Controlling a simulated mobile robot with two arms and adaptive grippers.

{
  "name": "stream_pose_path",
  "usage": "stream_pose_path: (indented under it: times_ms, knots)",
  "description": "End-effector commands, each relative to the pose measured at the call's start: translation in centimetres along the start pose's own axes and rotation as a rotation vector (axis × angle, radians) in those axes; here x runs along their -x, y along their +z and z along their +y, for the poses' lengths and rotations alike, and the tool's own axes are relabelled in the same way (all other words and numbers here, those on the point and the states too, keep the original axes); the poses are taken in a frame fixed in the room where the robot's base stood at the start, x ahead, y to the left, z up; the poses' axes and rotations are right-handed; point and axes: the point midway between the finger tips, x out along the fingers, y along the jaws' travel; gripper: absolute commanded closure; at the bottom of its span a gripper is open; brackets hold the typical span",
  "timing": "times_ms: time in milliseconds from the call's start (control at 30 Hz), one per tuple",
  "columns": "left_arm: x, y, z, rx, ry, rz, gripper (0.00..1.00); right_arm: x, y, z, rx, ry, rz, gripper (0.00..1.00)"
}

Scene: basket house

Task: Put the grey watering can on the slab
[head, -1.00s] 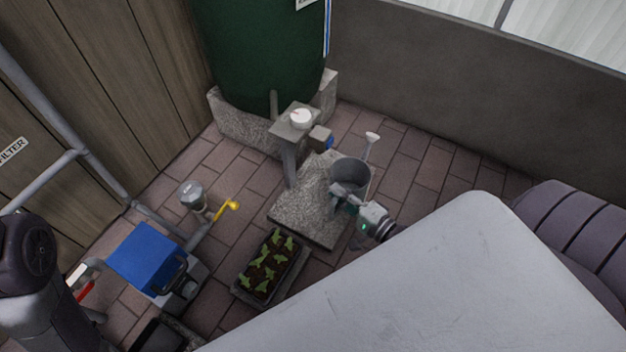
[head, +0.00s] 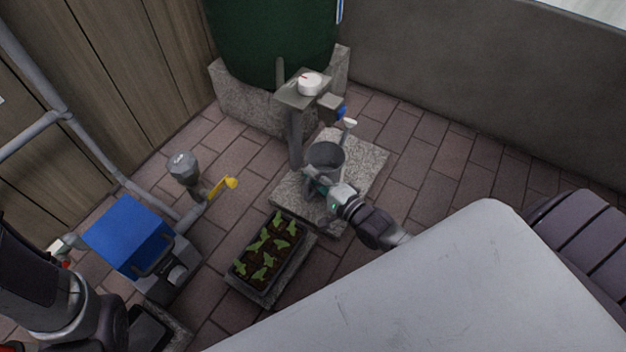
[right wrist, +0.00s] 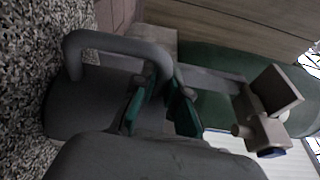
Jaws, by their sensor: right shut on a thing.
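The grey watering can (head: 326,157) is over the stone slab (head: 364,170) in the head view, upright, with its spout (head: 347,127) pointing away to the back right. My right gripper (head: 318,187) is at the can's near side. In the right wrist view, the fingers (right wrist: 163,106) with green pads are shut on the can's handle (right wrist: 112,42). I cannot tell whether the can's base touches the slab. My left gripper is out of view.
A tap post (head: 295,130) with a white dial and a blue-ended outlet stands right behind the slab, before the green tank (head: 270,45). A seedling tray (head: 264,262) lies in front. A blue-lidded box (head: 128,238) and yellow-handled valve (head: 222,187) are at left.

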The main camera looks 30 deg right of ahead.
Motion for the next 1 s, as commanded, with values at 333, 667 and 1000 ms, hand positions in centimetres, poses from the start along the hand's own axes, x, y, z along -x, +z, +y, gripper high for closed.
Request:
stream_pose_path:
  times_ms: [333,667,1000]
  knots:
    - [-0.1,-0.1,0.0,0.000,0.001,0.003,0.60,0.0,-0.1,0.1,0.000,0.001,0.001,0.81]
    - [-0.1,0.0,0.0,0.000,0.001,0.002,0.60,0.0,0.0,0.1,0.000,0.001,0.000,0.63]
    - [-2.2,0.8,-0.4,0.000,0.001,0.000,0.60,3.2,0.0,-0.6,0.002,0.008,0.000,0.63]
